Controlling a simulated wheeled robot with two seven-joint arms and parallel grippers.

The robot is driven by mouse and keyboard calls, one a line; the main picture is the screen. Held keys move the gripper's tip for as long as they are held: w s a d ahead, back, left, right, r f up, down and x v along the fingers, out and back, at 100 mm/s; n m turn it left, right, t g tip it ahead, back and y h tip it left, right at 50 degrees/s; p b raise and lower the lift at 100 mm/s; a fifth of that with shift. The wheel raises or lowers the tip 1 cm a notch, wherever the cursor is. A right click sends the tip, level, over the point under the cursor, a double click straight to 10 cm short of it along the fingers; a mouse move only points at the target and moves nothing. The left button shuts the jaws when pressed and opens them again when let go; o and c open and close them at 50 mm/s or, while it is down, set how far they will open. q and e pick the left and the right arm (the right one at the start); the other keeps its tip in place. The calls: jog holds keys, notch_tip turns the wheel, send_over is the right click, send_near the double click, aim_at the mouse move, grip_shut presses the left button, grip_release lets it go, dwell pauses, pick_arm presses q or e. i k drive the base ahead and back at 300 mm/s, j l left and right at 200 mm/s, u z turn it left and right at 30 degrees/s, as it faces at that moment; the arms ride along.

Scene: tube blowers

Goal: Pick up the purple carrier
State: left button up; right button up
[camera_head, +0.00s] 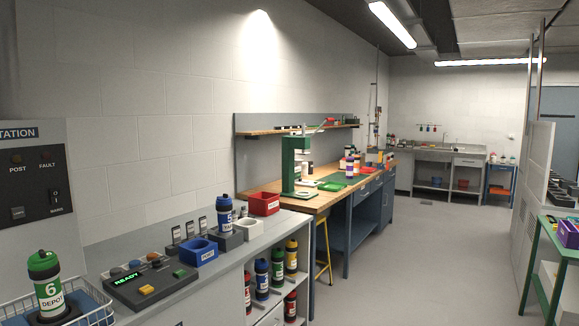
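A carrier with purple bands and a white label (349,168) stands upright on the wooden workbench, towards its far end. It is small in the picture and its label cannot be read. Another carrier with purple and yellow parts seems to stand close beside it, but they overlap and I cannot tell them apart well. Neither of my grippers is in view.
A grey counter (205,262) in front holds a green carrier (46,285) in a wire basket, a control panel (150,283), a blue bin (199,252) and a blue carrier (224,217). A yellow stool (325,250) stands by the workbench. The floor (430,270) right of it is clear.

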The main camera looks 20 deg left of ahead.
aim_at(349, 168)
jog(key=u, duration=0.45)
jog(key=i+z, duration=0.3)
jog(key=i, duration=4.2)
jog(key=i+u, duration=0.2)
jog(key=i, duration=0.3)
jog(key=i+l+u, duration=0.2)
jog(key=i, duration=0.25)
jog(key=i+l+u, duration=0.2)
jog(key=i, duration=0.25)
